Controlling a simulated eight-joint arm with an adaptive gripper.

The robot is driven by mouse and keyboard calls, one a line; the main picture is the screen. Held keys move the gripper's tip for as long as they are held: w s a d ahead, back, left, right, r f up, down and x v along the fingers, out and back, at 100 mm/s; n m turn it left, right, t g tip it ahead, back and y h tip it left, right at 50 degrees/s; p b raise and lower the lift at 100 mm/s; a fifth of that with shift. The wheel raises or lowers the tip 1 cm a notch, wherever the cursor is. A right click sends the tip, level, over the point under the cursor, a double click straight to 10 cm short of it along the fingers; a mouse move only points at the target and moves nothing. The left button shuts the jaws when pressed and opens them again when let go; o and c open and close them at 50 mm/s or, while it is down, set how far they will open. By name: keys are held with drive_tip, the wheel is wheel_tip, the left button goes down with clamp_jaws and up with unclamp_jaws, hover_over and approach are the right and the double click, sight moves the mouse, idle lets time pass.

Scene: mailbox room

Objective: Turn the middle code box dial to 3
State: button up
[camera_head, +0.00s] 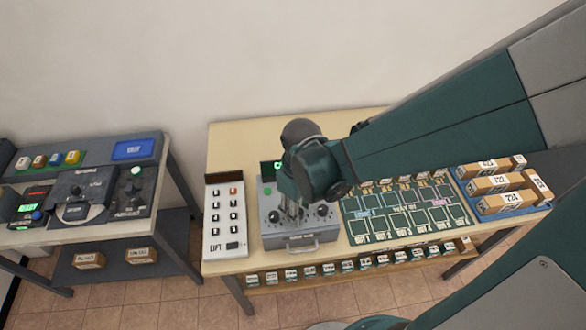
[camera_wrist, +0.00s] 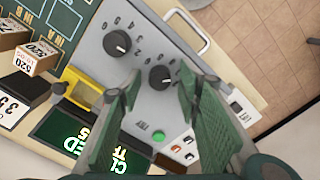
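The grey code box (camera_head: 300,237) stands on the wooden table, left of the map board. In the head view its left dial (camera_head: 273,216) and right dial (camera_head: 322,210) show; my gripper (camera_head: 292,208) hides the middle. In the wrist view the black middle dial (camera_wrist: 160,77) lies between the fingertips of my gripper (camera_wrist: 160,88). The fingers are apart, one on each side; I cannot tell whether they touch it. The right dial (camera_wrist: 117,42) is clear at upper left. The left dial is hidden behind a finger. The middle dial's number setting is unclear.
A white lift keypad (camera_head: 223,222) stands left of the box. The map board (camera_head: 405,212) and a blue tray (camera_head: 519,209) of cartons lie to the right. The box has a front handle (camera_wrist: 188,28), a green button (camera_wrist: 158,133) and a green-lettered display (camera_wrist: 62,135).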

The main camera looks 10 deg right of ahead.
drive_tip(key=shift+r, duration=0.2)
wheel_tip(320, 180, up, 12)
drive_tip(key=shift+f, duration=0.2)
idle(1.0)
idle(0.6)
drive_tip(key=s+d+r+m+t+b, duration=0.1)
drive_tip(key=d+r+m+t+b, duration=0.1)
drive_tip(key=d, duration=0.4)
drive_tip(key=s+d+r+m+t+b, duration=0.1)
drive_tip(key=d+r+m+t+b, duration=0.1)
drive_tip(key=d+m+t, duration=0.3)
drive_tip(key=shift+d+r+m, duration=0.5)
drive_tip(key=shift+d+r, duration=0.05)
drive_tip(key=shift+d, duration=0.45)
idle(3.4)
